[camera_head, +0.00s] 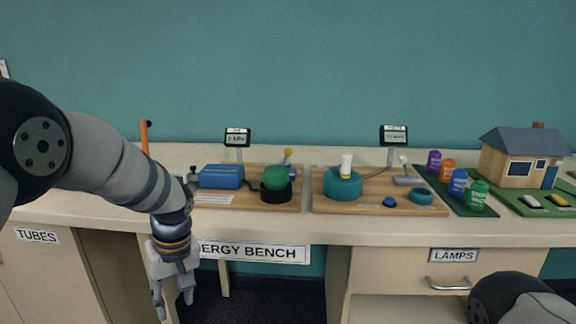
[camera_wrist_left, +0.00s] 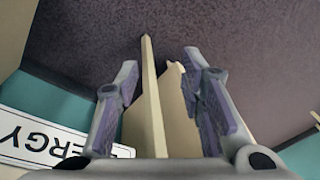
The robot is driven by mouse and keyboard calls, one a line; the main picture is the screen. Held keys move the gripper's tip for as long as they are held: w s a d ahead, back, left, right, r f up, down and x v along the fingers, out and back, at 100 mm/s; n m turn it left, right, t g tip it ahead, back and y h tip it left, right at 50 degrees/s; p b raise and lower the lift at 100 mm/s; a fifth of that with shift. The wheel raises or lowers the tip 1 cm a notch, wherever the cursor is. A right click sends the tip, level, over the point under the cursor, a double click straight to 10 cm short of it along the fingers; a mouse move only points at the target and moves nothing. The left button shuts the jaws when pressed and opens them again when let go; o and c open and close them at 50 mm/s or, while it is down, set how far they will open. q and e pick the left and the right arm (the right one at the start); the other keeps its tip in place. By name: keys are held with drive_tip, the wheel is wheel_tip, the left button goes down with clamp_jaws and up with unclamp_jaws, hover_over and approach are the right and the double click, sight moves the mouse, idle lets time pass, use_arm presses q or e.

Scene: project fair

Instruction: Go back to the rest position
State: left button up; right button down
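My left arm comes in from the left in the head view and bends down in front of the bench's front edge. My left gripper (camera_head: 174,297) hangs below the bench top, pointing at the floor. It is open and empty, and the left wrist view shows its two fingers (camera_wrist_left: 160,90) well apart with nothing held between them. A bench leg or panel edge (camera_wrist_left: 150,100) shows behind the gap between the fingers. Part of my right arm shows at the bottom right of the head view; its gripper is not in view.
Another board (camera_head: 330,206) holds a teal round base (camera_head: 342,186). Several coloured cans and a model house (camera_head: 515,163) stand right. A drawer handle (camera_head: 448,285) sticks out.

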use_arm(q)
drive_tip(key=s+f+m+g+h, duration=0.2)
drive_tip(key=s+f+m, duration=0.2)
drive_tip(key=s+f, duration=1.45)
drive_tip(key=s+r+m+g+p, duration=0.1)
drive_tip(key=s+m, duration=0.2)
drive_tip(key=s, duration=2.4)
drive_tip(key=shift+s+a+r, duration=0.15)
drive_tip(key=shift+s, duration=0.25)
use_arm(e)
drive_tip(key=shift+w+r+t, duration=0.25)
drive_tip(key=shift+w+r, duration=0.1)
drive_tip(key=shift+r, duration=0.2)
drive_tip(key=shift+w+r+t, duration=0.25)
drive_tip(key=shift+w+r, duration=0.1)
drive_tip(key=shift+r, duration=0.2)
